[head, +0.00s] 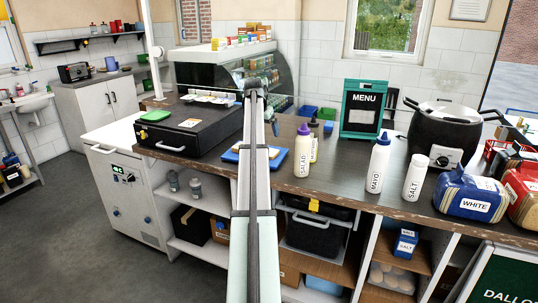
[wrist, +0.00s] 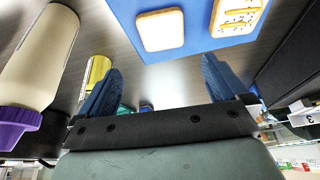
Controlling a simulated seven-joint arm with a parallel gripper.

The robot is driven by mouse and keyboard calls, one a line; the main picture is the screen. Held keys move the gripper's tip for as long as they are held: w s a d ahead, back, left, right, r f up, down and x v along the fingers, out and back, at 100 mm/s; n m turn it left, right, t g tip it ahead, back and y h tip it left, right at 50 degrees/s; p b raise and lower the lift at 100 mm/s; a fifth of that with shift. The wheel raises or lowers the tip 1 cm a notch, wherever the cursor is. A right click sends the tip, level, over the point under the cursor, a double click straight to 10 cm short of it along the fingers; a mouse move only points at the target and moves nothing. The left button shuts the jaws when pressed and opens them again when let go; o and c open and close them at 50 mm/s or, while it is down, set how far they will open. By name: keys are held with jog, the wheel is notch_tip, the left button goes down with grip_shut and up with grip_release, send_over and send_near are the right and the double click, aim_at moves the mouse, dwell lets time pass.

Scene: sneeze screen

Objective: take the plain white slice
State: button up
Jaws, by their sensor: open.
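The plain white slice (wrist: 161,30), pale with a tan crust, lies flat on a blue board (wrist: 200,40) in the wrist view. A slice with dark specks (wrist: 240,14) lies beside it to the right, cut by the picture's top edge. My gripper (wrist: 162,70) is open and empty, its two blue fingers apart. The slice appears beyond the fingertips, not between them.
A salad bottle with a purple cap (head: 302,152) stands close right of the board; it also shows in the wrist view (wrist: 38,60). A yellow bottle (wrist: 97,72) is near it. A black case (head: 190,128) sits left. Mayo (head: 377,165) and salt (head: 415,178) bottles stand farther right.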

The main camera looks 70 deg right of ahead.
jog(key=x, duration=0.6)
jog(key=shift+f, duration=0.3)
jog(key=shift+a+x, duration=0.1)
jog(key=shift+x, duration=1.25)
jog(key=shift+a+x, duration=0.15)
jog(key=shift+x, duration=1.25)
jog(key=shift+w+f, duration=0.1)
jog(key=shift+w, duration=0.1)
jog(key=c, duration=0.8)
jog(key=shift+c, duration=0.2)
